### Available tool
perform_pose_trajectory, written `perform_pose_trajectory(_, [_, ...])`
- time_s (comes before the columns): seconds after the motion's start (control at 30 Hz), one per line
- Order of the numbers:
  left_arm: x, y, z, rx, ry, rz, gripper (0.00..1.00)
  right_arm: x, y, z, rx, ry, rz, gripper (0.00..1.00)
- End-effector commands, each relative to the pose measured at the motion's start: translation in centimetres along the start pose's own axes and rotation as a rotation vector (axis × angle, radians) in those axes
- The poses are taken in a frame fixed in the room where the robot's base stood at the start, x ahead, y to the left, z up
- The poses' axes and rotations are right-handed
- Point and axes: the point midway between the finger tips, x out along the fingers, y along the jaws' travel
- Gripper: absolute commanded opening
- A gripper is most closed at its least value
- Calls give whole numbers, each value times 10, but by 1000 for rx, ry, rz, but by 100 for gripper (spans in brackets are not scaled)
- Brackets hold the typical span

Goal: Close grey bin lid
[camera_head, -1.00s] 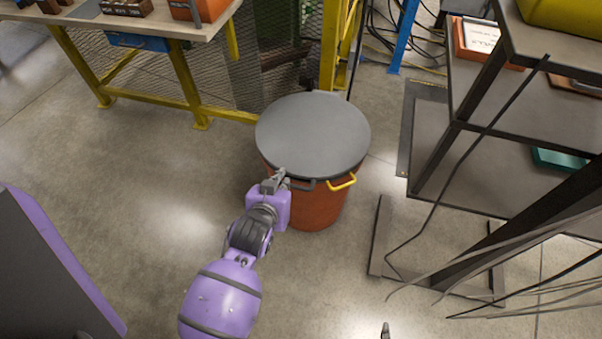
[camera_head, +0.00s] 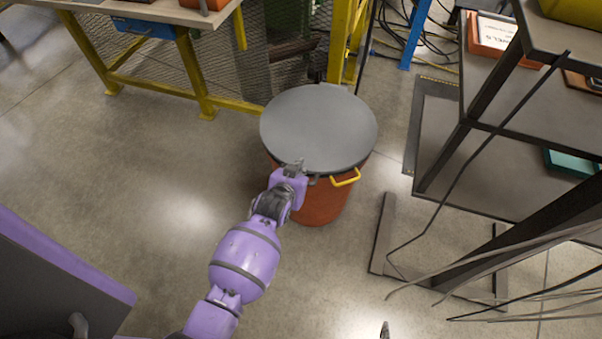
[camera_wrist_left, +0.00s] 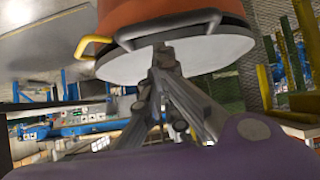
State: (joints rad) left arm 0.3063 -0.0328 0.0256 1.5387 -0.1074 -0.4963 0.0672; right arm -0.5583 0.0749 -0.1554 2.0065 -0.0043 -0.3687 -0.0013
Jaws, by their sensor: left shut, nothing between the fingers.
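The grey round lid (camera_head: 318,122) lies over the top of an orange-red bin (camera_head: 328,202) and looks about level. A yellow handle (camera_head: 346,178) sticks out at the bin's near side. My left gripper (camera_head: 297,167) is shut and empty at the lid's near edge, left of the handle. In the left wrist view, which is upside down, the fingertips (camera_wrist_left: 162,50) overlap the pale lid (camera_wrist_left: 205,55) close to its edge and a dark bar. The bin wall (camera_wrist_left: 135,15) and yellow handle (camera_wrist_left: 93,45) show above. I cannot tell whether the fingers touch the lid.
A workbench (camera_head: 160,10) with yellow legs stands at the back left, and mesh fencing with a yellow post (camera_head: 343,40) is behind the bin. A dark shelf rack (camera_head: 480,165) stands to the right, with loose cables in front. The floor left of the bin is clear.

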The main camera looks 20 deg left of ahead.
Motion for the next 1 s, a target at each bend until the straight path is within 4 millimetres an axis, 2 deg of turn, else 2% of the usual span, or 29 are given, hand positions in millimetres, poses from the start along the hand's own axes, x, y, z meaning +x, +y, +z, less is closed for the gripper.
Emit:
perform_pose_trajectory(0.2, [11, 1, 8, 0, 5, 1, 0, 2, 0, 3, -2, -5, 0, 61])
perform_pose_trajectory(0.57, [12, 1, 10, 0, 4, 1, 0, 0, 1, 8, -2, -14, 2, 61])
perform_pose_trajectory(0.8, [26, 1, 40, 1, -3, 1, 0, 6, 1, 29, -6, -42, 2, 61])
perform_pose_trajectory(1.0, [26, 1, 38, 0, 3, 1, 0, 6, 1, 25, -7, -38, 1, 61])
